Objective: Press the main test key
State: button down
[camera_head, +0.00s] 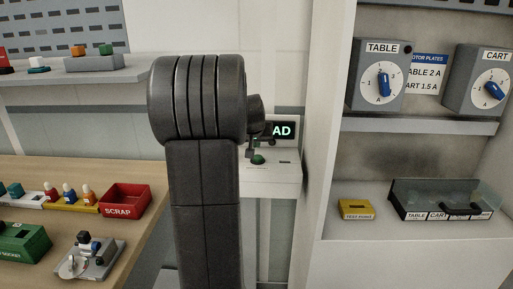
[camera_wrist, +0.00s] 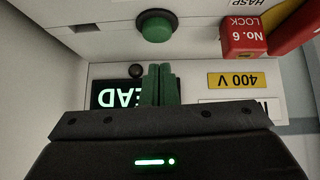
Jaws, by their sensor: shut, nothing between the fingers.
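A round green button (camera_wrist: 155,28) sits in a dark collar on a white ledge in the wrist view, where the scene looks upside down. It looks like the main test key, but I read no label naming it. The head view shows it as a green cap (camera_head: 257,159) on the ledge, just right of my arm. A display (camera_wrist: 118,93) with lit letters ending in "EAD" is on the panel behind the ledge, partly hidden by my gripper. My gripper's green fingers (camera_wrist: 160,70) are shut and empty, and appear apart from the button.
A red lock block (camera_wrist: 243,37) and a yellow "400 V" plate (camera_wrist: 236,80) are near the button. At right are the TABLE dial (camera_head: 383,83), the CART dial (camera_head: 490,88) and a yellow block (camera_head: 356,209). A red SCRAP bin (camera_head: 125,200) stands on the left bench.

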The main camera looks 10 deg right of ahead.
jog(key=v, duration=0.9)
dwell(0.9)
jog(key=x, duration=0.9)
jog(key=shift+w+d+b, duration=0.1)
jog(key=shift+w+b, duration=0.2)
jog(key=shift+w, duration=0.2)
jog(key=v, duration=0.6)
jog(key=shift+s+r, duration=0.2)
jog(key=shift+r, duration=0.2)
